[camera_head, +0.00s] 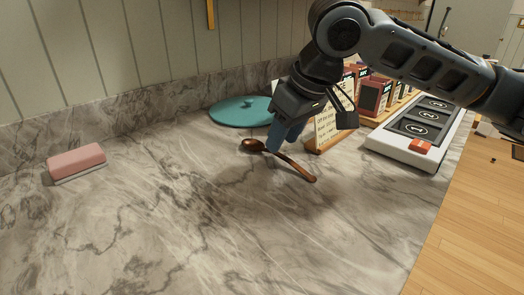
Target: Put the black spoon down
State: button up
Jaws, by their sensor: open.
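A spoon (296,167) with a dark brown bowl and an orange-brown handle lies on the grey marble counter (160,215). It looks brown rather than black. Its bowl points to the back left and its handle to the front right. My gripper (279,142) points down at the spoon, close to where the handle meets the bowl. Its blue fingers hide part of the spoon there. The gripper is open; whether a finger touches the spoon cannot be seen.
A teal lid (238,110) lies behind the gripper. A wooden-based card stand (328,128) is close to its right, with a numbered white device (415,135) beyond. A pink sponge (77,158) is at the left. The counter's front and middle are clear.

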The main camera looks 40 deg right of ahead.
jog(key=shift+x, duration=1.85)
jog(key=shift+c, duration=0.4)
grip_shut()
